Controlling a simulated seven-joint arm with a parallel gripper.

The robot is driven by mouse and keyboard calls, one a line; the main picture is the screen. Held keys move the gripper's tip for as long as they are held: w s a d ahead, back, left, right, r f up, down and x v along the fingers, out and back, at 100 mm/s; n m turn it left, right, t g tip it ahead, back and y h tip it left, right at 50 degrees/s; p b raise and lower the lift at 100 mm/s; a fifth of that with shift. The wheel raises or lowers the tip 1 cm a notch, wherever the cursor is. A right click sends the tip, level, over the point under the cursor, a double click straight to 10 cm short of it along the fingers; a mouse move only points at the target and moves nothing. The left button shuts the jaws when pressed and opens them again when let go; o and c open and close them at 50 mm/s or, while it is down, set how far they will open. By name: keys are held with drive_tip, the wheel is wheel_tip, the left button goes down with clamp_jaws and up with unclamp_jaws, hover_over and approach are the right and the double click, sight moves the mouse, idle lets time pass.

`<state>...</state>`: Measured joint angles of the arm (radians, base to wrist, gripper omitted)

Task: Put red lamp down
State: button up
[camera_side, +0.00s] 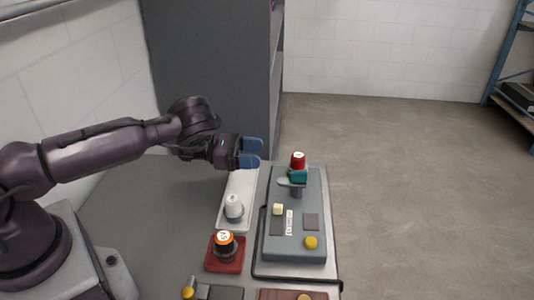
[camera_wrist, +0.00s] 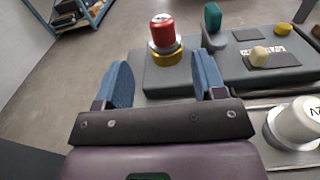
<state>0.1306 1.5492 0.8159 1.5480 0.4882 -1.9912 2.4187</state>
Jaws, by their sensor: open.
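The red lamp (camera_side: 298,158) stands upright at the far end of the grey panel (camera_side: 295,248), with a pale top. In the wrist view the red lamp (camera_wrist: 162,31) sits on a yellow ring (camera_wrist: 165,55) on the panel. In the side view its lower part is hidden behind a teal lever handle (camera_side: 297,176). My gripper (camera_side: 250,152) is open and empty, its blue fingers to the left of the lamp and apart from it. In the wrist view the lamp lies beyond the gap between my fingertips (camera_wrist: 164,77).
A white lamp (camera_side: 233,206) stands on a pale tray (camera_side: 226,224), and an orange-topped lamp (camera_side: 224,240) on a red base, both left of the panel. The panel bears a yellow knob (camera_side: 311,242) and a cream button (camera_side: 278,209). A tall grey cabinet (camera_side: 215,60) stands behind my arm.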

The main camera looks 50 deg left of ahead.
drive_tip(key=shift+s+a, duration=0.15)
drive_tip(key=shift+s, duration=0.1)
drive_tip(key=w+a+r+n+t+y, duration=0.25)
drive_tip(key=r+n+y, duration=0.25)
drive_tip(key=r+n, duration=0.25)
drive_tip(key=w+a+r+n+t+y, duration=0.25)
drive_tip(key=w+r+n+y, duration=0.2)
drive_tip(key=r+n, duration=0.3)
drive_tip(key=s+a+r+n+g+y, duration=0.1)
drive_tip(key=s+r+n+g+y, duration=0.15)
drive_tip(key=r+n+y, duration=0.65)
drive_tip(key=s+d+r+n+g+h, duration=0.1)
drive_tip(key=s+d+n+g+h, duration=0.1)
drive_tip(key=s+n, duration=0.5)
drive_tip(key=s+d+r+n+g+h, duration=0.1)
drive_tip(key=s+d+n+g, duration=0.3)
drive_tip(key=s, duration=1.1)
drive_tip(key=s+d+r+n+g+h, duration=0.1)
drive_tip(key=s+d+n+g+h, duration=0.1)
drive_tip(key=s+d+n, duration=0.5)
drive_tip(key=s+n+g, duration=0.1)
drive_tip(key=s+n, duration=0.2)
drive_tip(key=s, duration=0.1)
drive_tip(key=shift+s+d+r+g+h, duration=0.2)
drive_tip(key=shift+d+r+g+h, duration=0.05)
drive_tip(key=shift+r+g+h, duration=0.1)
